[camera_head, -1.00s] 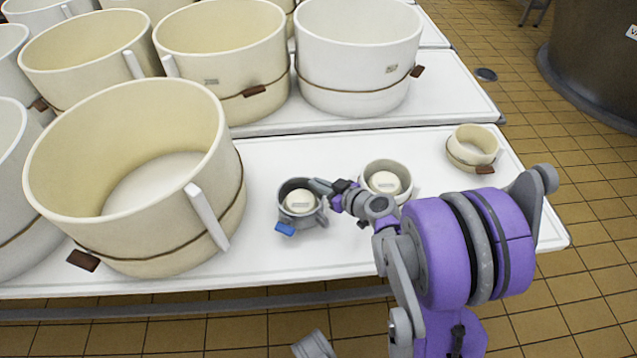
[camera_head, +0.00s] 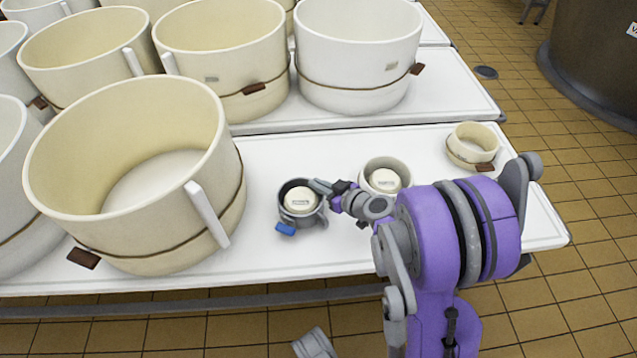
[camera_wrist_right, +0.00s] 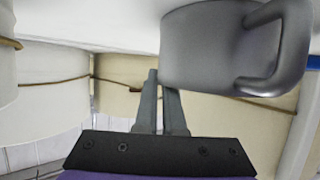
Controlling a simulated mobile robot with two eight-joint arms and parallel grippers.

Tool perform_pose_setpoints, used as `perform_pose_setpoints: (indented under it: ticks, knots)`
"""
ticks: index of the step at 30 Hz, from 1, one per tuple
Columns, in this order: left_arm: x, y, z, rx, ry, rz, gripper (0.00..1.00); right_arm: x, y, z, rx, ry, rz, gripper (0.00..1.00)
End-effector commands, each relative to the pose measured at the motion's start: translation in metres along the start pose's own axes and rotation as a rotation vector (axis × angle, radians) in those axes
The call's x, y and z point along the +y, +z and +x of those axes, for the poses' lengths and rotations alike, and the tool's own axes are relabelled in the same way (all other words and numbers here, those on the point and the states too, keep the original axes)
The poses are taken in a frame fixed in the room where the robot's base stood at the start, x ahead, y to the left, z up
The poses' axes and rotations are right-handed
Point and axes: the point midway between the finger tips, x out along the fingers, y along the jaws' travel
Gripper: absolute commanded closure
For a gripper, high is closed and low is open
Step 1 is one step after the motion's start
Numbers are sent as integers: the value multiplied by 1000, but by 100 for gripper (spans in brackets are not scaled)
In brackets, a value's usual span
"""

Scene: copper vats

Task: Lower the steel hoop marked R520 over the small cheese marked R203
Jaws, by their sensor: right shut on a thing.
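The grey steel hoop (camera_head: 303,219), with a side handle and a blue tag (camera_head: 286,229), is around a small cream cheese (camera_head: 300,199) on the front white table. The cheese's top shows inside the ring; its label is too small to read. My right gripper (camera_head: 320,187) is shut on the hoop at its right rim. In the right wrist view the hoop (camera_wrist_right: 205,55) and its handle fill the upper right, beside my fingers (camera_wrist_right: 160,85). Whether the hoop's lower edge touches the table I cannot tell.
Right of the hoop, a pale ring mould (camera_head: 405,172) holds another small cheese (camera_head: 385,180). A small cream mould (camera_head: 472,146) with a brown tag stands farther right. A large cream mould (camera_head: 140,190) stands close on the left. Big moulds line the table behind.

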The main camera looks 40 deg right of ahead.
Motion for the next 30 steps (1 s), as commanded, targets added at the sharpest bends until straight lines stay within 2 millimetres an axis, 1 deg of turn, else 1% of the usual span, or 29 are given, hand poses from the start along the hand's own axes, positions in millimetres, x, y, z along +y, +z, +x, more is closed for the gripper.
perform_pose_setpoints:
  ticks: [6, 7, 11, 12, 23, 30]
  knots:
    - [0, 0, 0, 0, 0, 0, 60, 0, 0, 0, 0, 0, 1, 100]
    - [0, 0, 0, 0, 0, 0, 60, 0, 0, 0, 0, 0, 1, 90]
    - [0, 0, 0, 0, 0, 0, 60, 0, 0, 0, 0, 0, 1, 67]
    - [0, 0, 0, 0, 0, 0, 60, 0, 0, 0, 0, -1, 1, 60]
    - [0, 0, -2, -1, 0, 0, 60, 0, -2, -1, -1, -1, -1, 59]
    - [0, -3, -17, -1, 0, 0, 60, -1, -20, -9, 0, -1, 0, 59]
